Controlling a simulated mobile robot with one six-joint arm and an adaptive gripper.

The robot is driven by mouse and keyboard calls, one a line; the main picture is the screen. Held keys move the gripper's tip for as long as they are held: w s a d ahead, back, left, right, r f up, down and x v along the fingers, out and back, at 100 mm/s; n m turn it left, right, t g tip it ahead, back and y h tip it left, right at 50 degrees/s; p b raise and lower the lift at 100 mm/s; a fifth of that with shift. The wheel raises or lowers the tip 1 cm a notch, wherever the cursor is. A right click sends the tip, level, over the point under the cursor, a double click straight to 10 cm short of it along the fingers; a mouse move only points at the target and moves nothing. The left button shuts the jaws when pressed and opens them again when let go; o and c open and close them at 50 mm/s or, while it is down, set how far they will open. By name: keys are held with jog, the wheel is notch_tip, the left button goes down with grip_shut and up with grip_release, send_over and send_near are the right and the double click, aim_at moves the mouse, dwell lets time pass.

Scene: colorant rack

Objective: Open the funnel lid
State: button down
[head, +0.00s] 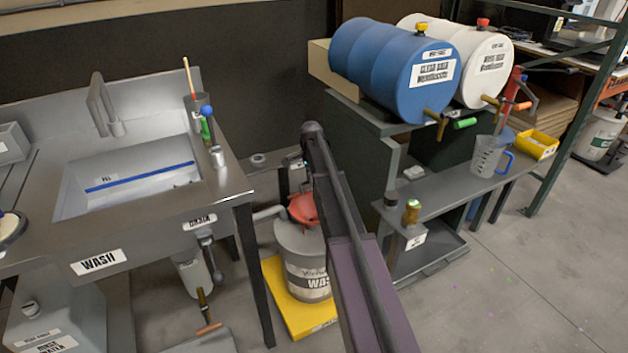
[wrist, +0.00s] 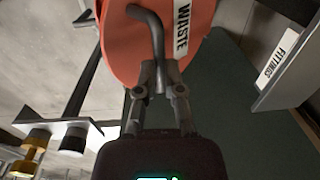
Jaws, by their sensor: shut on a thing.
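The orange-red funnel lid (wrist: 122,45) fills the top middle of the wrist view, with a white WASTE label and a bent grey handle (wrist: 150,20). My gripper (wrist: 160,78) is shut on the lower end of this handle, with a finger on each side. In the head view the red funnel part (head: 303,208) sits on top of the grey waste drum (head: 303,255), partly hidden behind my arm. I cannot tell from that view how far the lid is tilted, and my gripper is mostly hidden there.
The drum stands on a yellow base (head: 285,300). A wash sink (head: 130,190) stands at left. At right, a bench (head: 450,192) holds a measuring jug (head: 487,157), below blue (head: 385,65) and white (head: 470,60) barrels. Open floor lies at front right.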

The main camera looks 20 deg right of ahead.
jog(key=shift+w+a+r, duration=0.1)
jog(key=shift+w+r, duration=0.1)
jog(key=shift+w, duration=0.65)
jog(key=c, duration=1.1)
grip_release()
jog(key=o, duration=0.4)
jog(key=shift+w+f, duration=0.2)
jog(key=shift+f, duration=0.1)
jog(key=shift+s, duration=0.15)
jog(key=shift+r, duration=0.15)
jog(key=w+r+p, duration=0.3)
jog(key=r+p, duration=0.4)
jog(key=w+r+p, duration=0.4)
jog(key=r+p, duration=0.3)
jog(key=shift+a+p, duration=0.3)
jog(key=shift+a, duration=0.1)
